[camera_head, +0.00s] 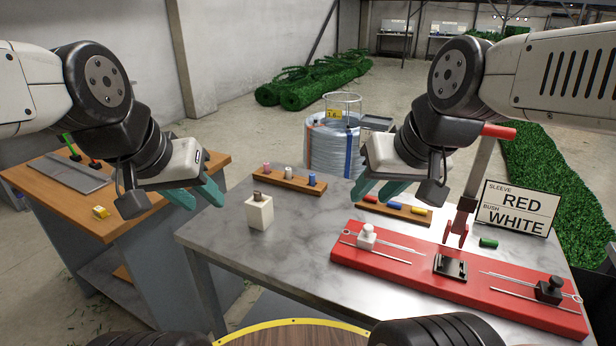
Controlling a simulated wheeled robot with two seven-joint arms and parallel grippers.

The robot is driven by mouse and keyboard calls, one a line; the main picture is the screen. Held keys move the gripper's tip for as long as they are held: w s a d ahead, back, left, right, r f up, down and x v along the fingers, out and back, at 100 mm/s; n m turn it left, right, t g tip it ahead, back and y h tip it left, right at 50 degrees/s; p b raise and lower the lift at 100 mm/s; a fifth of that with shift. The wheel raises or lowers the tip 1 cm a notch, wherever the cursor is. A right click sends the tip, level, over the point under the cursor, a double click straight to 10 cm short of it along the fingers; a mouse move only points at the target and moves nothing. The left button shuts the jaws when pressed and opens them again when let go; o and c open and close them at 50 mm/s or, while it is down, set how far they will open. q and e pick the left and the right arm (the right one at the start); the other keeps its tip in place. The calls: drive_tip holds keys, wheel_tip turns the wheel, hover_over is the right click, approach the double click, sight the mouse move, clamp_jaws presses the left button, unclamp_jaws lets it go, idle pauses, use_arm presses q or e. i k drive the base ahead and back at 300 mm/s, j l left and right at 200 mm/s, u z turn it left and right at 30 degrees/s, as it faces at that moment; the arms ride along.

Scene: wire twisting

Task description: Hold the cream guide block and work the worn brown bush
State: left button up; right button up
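The cream guide block (260,213) stands on the left part of the grey metal table (315,220). The worn brown bush (257,196) sticks up out of its top. My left gripper (198,196) is open and empty, to the left of the block and apart from it, near the wooden bench. My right gripper (379,191) is open and empty, over the table to the right of the block, near the sleeve rack. Neither gripper touches the block or the bush.
A wooden rack (270,184) holds pink, white and blue bushes. Another rack (405,214) holds coloured sleeves; a green sleeve (488,242) lies loose. The red fixture (400,262) carries wires and clamps. A sign (517,207) reads sleeve RED, bush WHITE. Table around the block is clear.

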sight(257, 194)
drive_tip(key=j+z, duration=0.2)
drive_tip(key=z, duration=0.3)
drive_tip(key=j+z, duration=0.2)
drive_tip(key=z, duration=0.25)
drive_tip(key=k+j+z, duration=0.15)
drive_tip(key=j, duration=0.25)
drive_tip(key=k+j+z, duration=0.15)
drive_tip(key=j, duration=0.3)
drive_tip(key=j+z, duration=0.2)
drive_tip(key=j, duration=0.2)
drive_tip(key=k+j+z, duration=0.15)
drive_tip(key=k+j, duration=0.15)
drive_tip(key=j, duration=0.15)
drive_tip(key=k+j, duration=0.15)
drive_tip(key=j, duration=0.15)
drive_tip(key=k+j, duration=0.1)
drive_tip(key=j, duration=0.2)
